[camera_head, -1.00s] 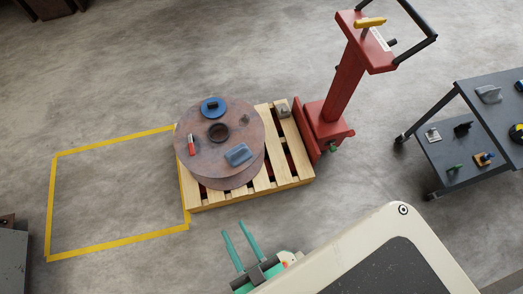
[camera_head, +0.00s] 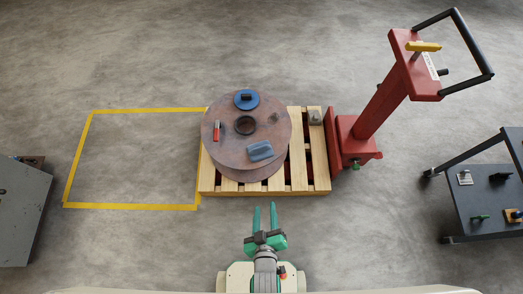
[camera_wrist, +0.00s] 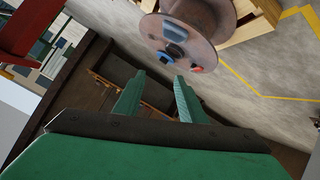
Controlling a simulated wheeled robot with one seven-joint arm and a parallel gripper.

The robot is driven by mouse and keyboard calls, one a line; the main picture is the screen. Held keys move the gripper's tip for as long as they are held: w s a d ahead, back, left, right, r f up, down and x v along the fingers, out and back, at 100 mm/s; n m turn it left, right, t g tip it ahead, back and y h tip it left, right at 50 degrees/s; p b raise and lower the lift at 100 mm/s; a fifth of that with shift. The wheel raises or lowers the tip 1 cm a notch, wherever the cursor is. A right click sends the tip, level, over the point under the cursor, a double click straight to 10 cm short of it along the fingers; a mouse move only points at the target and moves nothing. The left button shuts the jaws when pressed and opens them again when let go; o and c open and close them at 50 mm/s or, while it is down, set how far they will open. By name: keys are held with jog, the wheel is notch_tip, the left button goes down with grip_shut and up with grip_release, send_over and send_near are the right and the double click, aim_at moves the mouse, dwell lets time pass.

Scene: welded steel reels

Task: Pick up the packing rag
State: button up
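The packing rag appears to be the grey-blue folded piece (camera_head: 260,151) lying on the near right part of the top of a rusty steel reel (camera_head: 228,158). My gripper (camera_head: 265,210) has two green fingers standing apart with nothing between them. It is over the floor on the near side of the reel, clear of it and of the rag. In the wrist view my gripper (camera_wrist: 158,92) is also open and empty, with the reel (camera_wrist: 205,20) beyond the fingertips. Small blue and dark things show on the reel there, but I cannot surely tell which is the rag.
The reel also bears a blue disc (camera_head: 246,100), a red-handled item (camera_head: 216,131) and a small grey piece. It stands on a wooden pallet (camera_head: 320,165) with a red pallet truck (camera_head: 375,105) at right.

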jog(key=w+d+f+n+g, duration=0.1)
jog(key=w+f+n+g, duration=0.3)
jog(key=w+f, duration=0.65)
jog(key=n+g, duration=0.7)
jog(key=n, duration=0.6)
send_near(260, 148)
notch_tip(260, 148, down, 3)
jog(key=shift+s+f+y, duration=0.1)
jog(key=shift+y, duration=0.2)
jog(key=shift+w+d+f, duration=0.1)
jog(key=shift+w+f, duration=0.05)
jog(key=shift+f, duration=0.75)
jog(key=shift+w+f, duration=0.2)
jog(key=shift+f, duration=0.7)
jog(key=shift+w+d+f, duration=0.1)
jog(key=shift+w+f, duration=0.05)
jog(key=shift+f, duration=0.7)
grip_shut()
